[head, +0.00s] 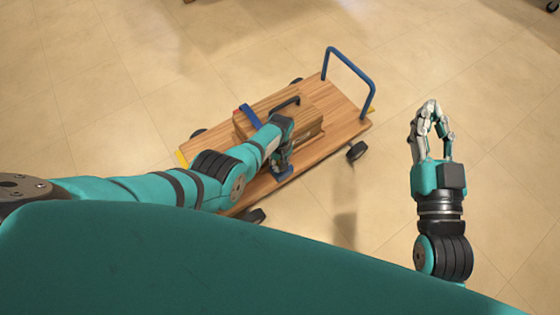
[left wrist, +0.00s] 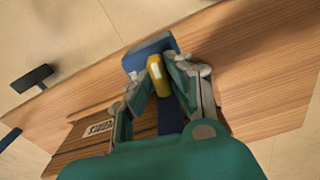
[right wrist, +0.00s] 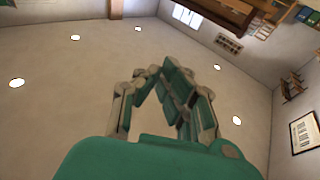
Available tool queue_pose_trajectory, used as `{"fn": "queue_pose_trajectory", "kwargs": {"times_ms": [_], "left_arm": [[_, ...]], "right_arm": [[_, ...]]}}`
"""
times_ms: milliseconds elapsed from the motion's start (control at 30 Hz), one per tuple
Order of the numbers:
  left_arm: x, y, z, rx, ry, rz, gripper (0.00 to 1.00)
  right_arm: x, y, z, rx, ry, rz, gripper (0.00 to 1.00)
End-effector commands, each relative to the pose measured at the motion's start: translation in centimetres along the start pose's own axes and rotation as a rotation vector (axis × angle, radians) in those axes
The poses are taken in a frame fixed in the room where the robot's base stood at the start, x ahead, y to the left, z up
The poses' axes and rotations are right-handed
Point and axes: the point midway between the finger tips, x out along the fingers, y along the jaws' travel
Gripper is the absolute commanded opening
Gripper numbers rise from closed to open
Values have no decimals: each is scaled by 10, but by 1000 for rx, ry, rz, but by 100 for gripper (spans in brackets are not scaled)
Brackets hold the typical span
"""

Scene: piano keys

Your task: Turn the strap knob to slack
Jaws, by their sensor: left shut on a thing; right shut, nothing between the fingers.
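The strap knob (left wrist: 155,69) is yellow and sits on a blue buckle block (left wrist: 142,51) at the cart's edge in the left wrist view. My left gripper (left wrist: 154,82) is shut on the knob, its fingers on either side of it. A blue strap (left wrist: 171,118) runs from there between my fingers; in the head view it crosses a wooden box (head: 308,122). There my left gripper (head: 283,168) is at the near side of the box and hides the knob. My right gripper (head: 431,108) is shut and empty, raised right of the cart, fingers pointing up.
The wooden cart deck (head: 342,122) has a blue push handle (head: 350,65), black wheels (head: 357,151) and yellow corner marks. The box has a dark handle on top. Open tiled floor (head: 460,50) surrounds the cart. The right wrist view shows ceiling, lights and walls.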

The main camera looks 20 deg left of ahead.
Motion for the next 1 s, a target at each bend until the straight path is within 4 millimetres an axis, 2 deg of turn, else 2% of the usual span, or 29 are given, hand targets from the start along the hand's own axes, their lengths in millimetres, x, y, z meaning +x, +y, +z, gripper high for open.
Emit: {"fn": "queue_pose_trajectory", "kwargs": {"times_ms": [1000], "left_arm": [[1,0,1,966,-2,0,0]], "right_arm": [[-3,3,20,-2,-121,7,0]]}}
